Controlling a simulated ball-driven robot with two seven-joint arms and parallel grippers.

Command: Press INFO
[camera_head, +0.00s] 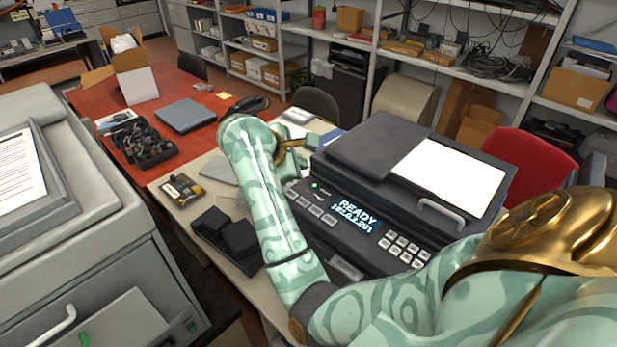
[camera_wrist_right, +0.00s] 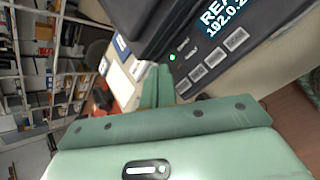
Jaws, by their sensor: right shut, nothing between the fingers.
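A dark grey printer (camera_head: 345,225) stands on the table. Its lit display (camera_head: 354,216) shows READY and a line of digits, and is also in the right wrist view (camera_wrist_right: 222,18). A row of grey buttons (camera_head: 309,205) lies left of the display, below a green light (camera_head: 314,185); the buttons also show in the right wrist view (camera_wrist_right: 213,57). I cannot read which one is INFO. My right gripper (camera_head: 297,160) is shut and empty near the panel's left end. Its fingers (camera_wrist_right: 160,85) appear close to the end button; contact cannot be told. My left gripper is out of view.
A keypad (camera_head: 404,248) is right of the display. A black holder (camera_head: 228,240) stands on the table left of the printer. A large grey machine (camera_head: 95,220) fills the left side. A red chair (camera_head: 530,160) is behind at right.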

